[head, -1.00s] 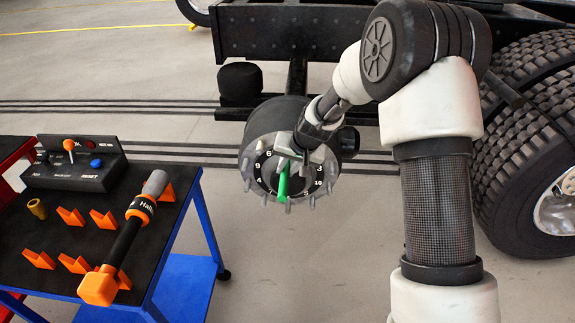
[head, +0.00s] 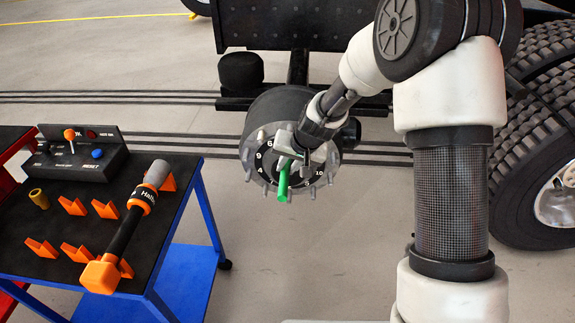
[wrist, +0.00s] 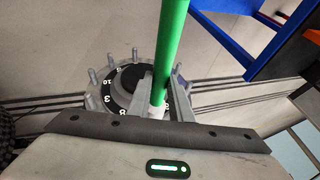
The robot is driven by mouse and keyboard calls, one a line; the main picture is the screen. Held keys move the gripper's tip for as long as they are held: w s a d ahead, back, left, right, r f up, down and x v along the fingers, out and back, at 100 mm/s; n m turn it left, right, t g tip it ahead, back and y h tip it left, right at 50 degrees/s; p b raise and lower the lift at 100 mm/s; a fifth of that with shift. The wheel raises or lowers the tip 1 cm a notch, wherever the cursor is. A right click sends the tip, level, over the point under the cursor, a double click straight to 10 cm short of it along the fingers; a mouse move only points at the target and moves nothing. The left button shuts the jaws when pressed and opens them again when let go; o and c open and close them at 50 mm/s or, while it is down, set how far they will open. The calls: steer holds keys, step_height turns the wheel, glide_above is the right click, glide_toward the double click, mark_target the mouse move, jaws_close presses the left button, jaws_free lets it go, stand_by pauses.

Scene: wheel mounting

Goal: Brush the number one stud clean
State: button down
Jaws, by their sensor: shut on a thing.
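The wheel hub (head: 254,152) is a grey ring with a black face, white numbers and several studs around its rim. It also shows in the wrist view (wrist: 122,104). My gripper (head: 291,158) is in front of the hub and shut on a green-handled brush (head: 283,184). In the wrist view the green handle (wrist: 170,45) runs up from between the fingers (wrist: 158,108). The brush's working end is hidden. Numbers such as 6, 9, 4 and 10 can be read. I cannot make out the number one or tell which stud carries it. Whether the brush touches a stud cannot be told.
A cart (head: 180,225) at the left bears a black-and-orange power tool (head: 128,225), orange holders (head: 72,206), a brass-coloured socket (head: 39,199) and a control box (head: 75,155). Large tyres (head: 535,140) stand at the right. The floor below the hub is clear.

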mark_target(285, 179)
steer(key=shift+s+a, duration=0.1)
steer(key=shift+s, duration=2.25)
